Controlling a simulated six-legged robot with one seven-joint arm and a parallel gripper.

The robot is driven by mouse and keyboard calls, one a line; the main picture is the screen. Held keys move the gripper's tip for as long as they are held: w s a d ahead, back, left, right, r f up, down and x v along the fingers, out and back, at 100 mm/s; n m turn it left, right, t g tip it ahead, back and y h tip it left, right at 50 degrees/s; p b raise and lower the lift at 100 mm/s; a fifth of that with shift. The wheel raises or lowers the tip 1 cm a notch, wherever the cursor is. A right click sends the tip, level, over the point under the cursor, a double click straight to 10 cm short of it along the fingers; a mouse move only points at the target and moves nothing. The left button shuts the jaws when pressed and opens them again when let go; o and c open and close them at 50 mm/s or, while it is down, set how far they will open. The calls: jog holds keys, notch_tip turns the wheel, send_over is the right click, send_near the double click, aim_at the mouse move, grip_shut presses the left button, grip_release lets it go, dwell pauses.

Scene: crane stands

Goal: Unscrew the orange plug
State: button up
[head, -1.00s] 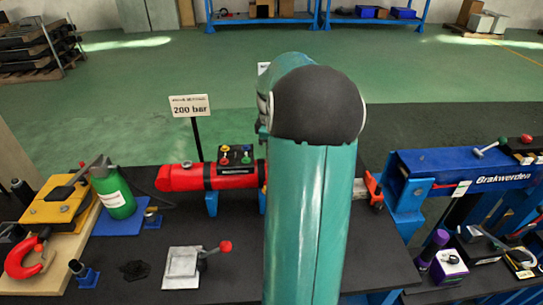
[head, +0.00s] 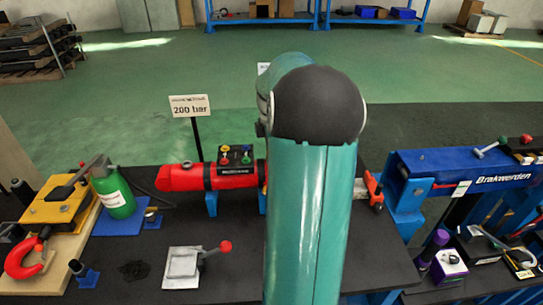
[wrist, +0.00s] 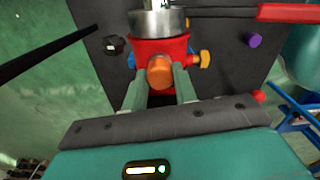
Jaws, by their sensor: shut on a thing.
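The orange plug (wrist: 160,72) shows in the wrist view, on the front of a red cylinder body (wrist: 148,47). My gripper (wrist: 160,82) has its two pale green fingers on either side of the plug and is shut on it. In the head view the red cylinder (head: 188,177) lies on the dark bench. My own teal arm hides its right part, and the plug and my gripper are out of sight there.
A yellow knob (wrist: 202,59) sticks out right of the plug, with a purple knob (wrist: 252,40) farther right. A "200 bar" sign (head: 190,106) stands behind the bench.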

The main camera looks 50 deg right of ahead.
jog(key=shift+r, duration=0.1)
jog(key=n, duration=0.5)
jog(key=o, duration=1.1)
jog(key=shift+c, duration=0.6)
